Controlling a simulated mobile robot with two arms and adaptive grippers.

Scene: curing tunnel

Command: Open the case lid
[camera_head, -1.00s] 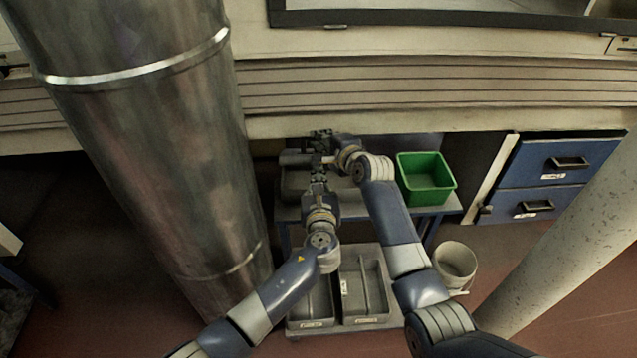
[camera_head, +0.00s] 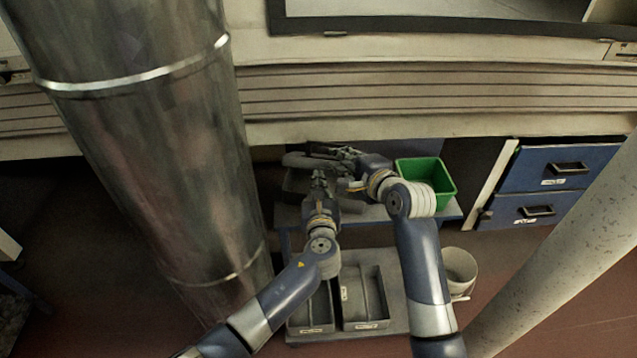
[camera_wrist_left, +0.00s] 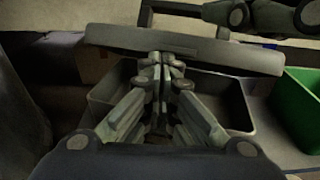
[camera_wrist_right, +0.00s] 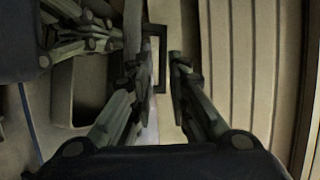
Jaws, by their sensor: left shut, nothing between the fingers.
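The dark grey case stands on the table under the bench. Its lid (camera_head: 298,161) is raised and tilted above the box; in the left wrist view the lid (camera_wrist_left: 190,48) spans the top and the open box (camera_wrist_left: 235,100) shows below it. My left gripper (camera_head: 318,174) is shut and empty, its tips (camera_wrist_left: 160,58) at the lid's lower edge; contact is unclear. My right gripper (camera_head: 322,151) is at the lid's far side. In the right wrist view its fingers (camera_wrist_right: 153,65) are apart, with the lid's black handle (camera_wrist_right: 162,60) between them and the lid (camera_wrist_right: 133,30) at left.
A green bin (camera_head: 425,178) stands right of the case on the table (camera_head: 440,210). Grey trays (camera_head: 365,300) lie on the lower shelf, with a white bucket (camera_head: 460,268) beside it. A large metal duct (camera_head: 150,150) stands at left. The bench edge (camera_head: 430,128) lies behind.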

